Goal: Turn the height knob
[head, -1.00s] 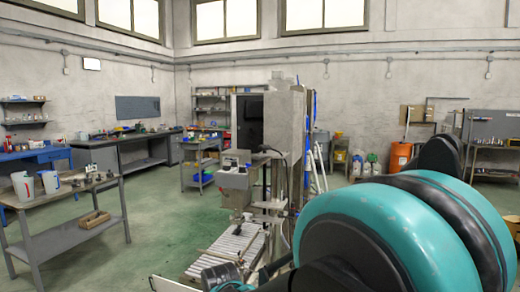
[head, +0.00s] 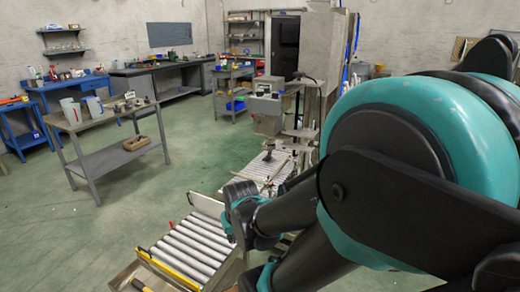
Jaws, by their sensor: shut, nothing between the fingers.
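A grey machine head (head: 267,104) sits on a stand beside a tall metal cabinet, right of the middle in the head view, with a roller conveyor below it. I cannot make out the height knob; the machine is small in this view and its lower right side is partly behind my arm. My teal and black arm fills the right side and reaches down toward the conveyor. My gripper's fingers do not show.
A roller conveyor section (head: 190,248) with a yellow edge stands in the lower middle. A metal table (head: 112,158) with jugs stands at left, a wooden box on its shelf. Workbenches (head: 165,66) line the back wall. Green floor lies open between table and conveyor.

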